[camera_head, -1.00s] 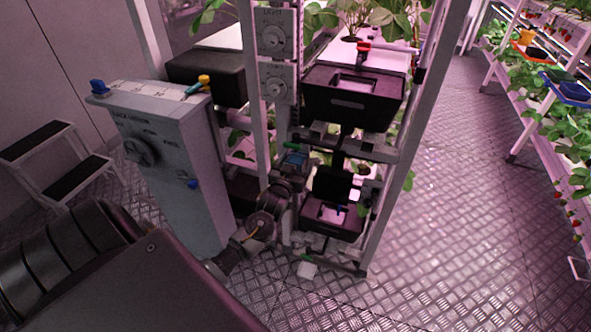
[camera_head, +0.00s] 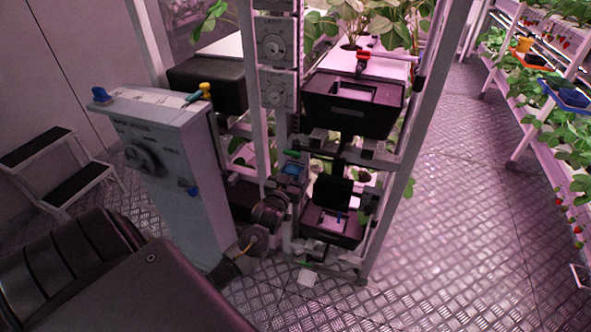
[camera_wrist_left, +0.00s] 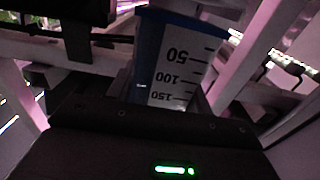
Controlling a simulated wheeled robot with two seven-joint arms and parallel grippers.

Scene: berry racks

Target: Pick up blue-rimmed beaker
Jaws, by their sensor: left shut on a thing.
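The blue-rimmed beaker (camera_head: 292,168) shows small in the head view, at the front of the rack below the dial boxes. In the left wrist view the beaker (camera_wrist_left: 172,66) is large, with a blue rim along the top of the picture and upside-down marks 50, 100 and 150 on its pale face. My left gripper (camera_head: 288,182) is shut on the beaker, close beside the rack. Its dark body fills the bottom of the left wrist view and the fingertips are hard to make out. My right gripper is out of view.
Rack posts (camera_head: 408,150) stand close to the gripper. A black bin (camera_head: 330,112) is above right, and a lower black box (camera_head: 318,222) sits below. The metal floor (camera_head: 460,230) to the right is clear.

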